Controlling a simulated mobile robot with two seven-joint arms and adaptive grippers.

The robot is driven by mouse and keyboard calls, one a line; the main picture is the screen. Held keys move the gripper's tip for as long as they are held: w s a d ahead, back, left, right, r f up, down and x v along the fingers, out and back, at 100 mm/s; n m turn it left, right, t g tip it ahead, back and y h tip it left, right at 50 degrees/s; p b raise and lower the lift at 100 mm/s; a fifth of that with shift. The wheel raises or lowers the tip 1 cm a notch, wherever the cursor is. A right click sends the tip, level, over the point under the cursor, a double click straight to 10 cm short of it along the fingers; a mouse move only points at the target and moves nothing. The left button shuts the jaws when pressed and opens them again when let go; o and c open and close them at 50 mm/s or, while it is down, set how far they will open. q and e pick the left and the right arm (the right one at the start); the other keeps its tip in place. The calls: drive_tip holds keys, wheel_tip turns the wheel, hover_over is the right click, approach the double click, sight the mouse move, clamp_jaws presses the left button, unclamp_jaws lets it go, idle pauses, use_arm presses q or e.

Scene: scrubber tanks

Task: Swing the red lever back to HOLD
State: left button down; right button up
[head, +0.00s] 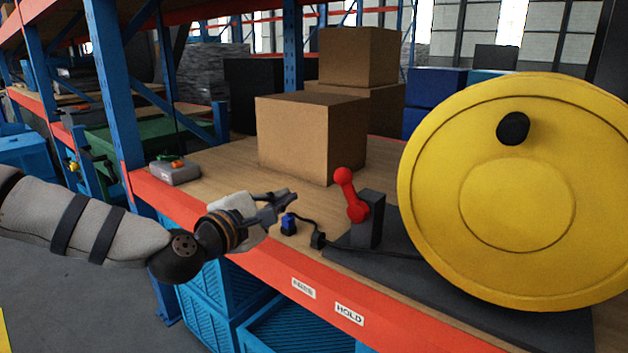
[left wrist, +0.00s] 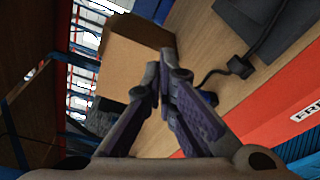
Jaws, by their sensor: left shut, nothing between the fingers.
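The red lever (head: 351,196) with a round knob is pivoted on a dark grey block (head: 371,218). It stands nearly upright, its knob leaning a little to the left. The HOLD label (head: 349,313) is on the orange shelf edge below, with another label (head: 303,288) to its left, starting "FRE" in the left wrist view (left wrist: 308,112). My left gripper (head: 292,196) is shut and empty, left of the lever and apart from it. Its fingers also show in the left wrist view (left wrist: 165,65), where I cannot make out the lever. My right gripper is not in view.
A large yellow disc (head: 518,190) with a black knob (head: 513,128) stands right of the lever. A cardboard box (head: 310,135) is behind it. A blue plug (head: 289,224) with a black cable lies by my left gripper. A grey control box (head: 175,172) sits at the left.

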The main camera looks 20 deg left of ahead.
sight(350, 194)
use_arm(q)
drive_tip(key=shift+s+d, duration=0.1)
drive_tip(key=shift+d, duration=0.05)
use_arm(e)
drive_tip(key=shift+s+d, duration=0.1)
use_arm(q)
drive_tip(key=b+x, duration=0.2)
drive_tip(key=x, duration=0.8)
drive_tip(key=d, duration=0.1)
drive_tip(key=s+d+r+p, duration=0.1)
drive_tip(key=d+p, duration=0.1)
drive_tip(key=shift+s+r, duration=0.35)
drive_tip(key=shift+s, duration=0.05)
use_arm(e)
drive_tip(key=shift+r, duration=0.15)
use_arm(q)
drive_tip(key=shift+w, duration=0.1)
